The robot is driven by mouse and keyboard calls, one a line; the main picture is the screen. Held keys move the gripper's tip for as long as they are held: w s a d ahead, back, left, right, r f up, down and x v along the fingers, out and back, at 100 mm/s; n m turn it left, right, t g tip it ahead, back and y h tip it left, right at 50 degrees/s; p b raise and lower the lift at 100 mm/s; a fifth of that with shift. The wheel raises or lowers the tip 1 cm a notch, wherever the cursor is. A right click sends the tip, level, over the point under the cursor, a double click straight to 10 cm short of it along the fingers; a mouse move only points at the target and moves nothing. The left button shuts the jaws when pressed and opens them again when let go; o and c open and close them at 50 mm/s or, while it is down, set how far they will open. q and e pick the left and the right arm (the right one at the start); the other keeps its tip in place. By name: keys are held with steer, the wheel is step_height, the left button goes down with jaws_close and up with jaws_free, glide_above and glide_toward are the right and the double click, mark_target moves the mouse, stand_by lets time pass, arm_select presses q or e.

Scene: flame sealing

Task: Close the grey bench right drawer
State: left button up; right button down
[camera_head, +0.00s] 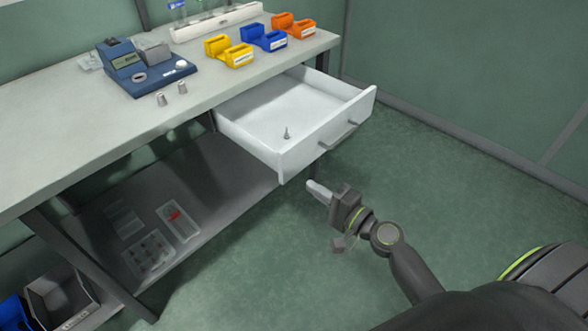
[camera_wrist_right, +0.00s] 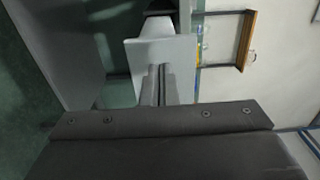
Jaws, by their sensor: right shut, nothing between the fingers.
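The right drawer (camera_head: 331,134) of the grey bench (camera_head: 60,155) is pulled well out, with its white front facing me. The drawer front has a grey bar handle (camera_head: 338,138). My right gripper (camera_head: 314,188) is shut and empty, just in front of and below the drawer front in the head view; whether it touches cannot be told. In the right wrist view its fingers (camera_wrist_right: 158,85) point at a pale panel (camera_wrist_right: 150,62). My left gripper is not in view.
A blue device (camera_head: 150,75), yellow, blue and orange holders (camera_head: 264,38) and a white rack (camera_head: 217,22) stand on the bench top. A lower shelf (camera_head: 210,190) holds clear boxes (camera_head: 178,222). Grey and blue bins (camera_head: 58,298) sit at the lower left. The green floor right of the drawer is clear.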

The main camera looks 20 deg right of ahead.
mark_target(286, 169)
arm_select(q)
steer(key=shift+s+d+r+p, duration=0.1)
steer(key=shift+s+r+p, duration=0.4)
steer(key=shift+p, duration=0.1)
arm_select(e)
steer(key=x, duration=0.7)
steer(key=shift+w, duration=0.1)
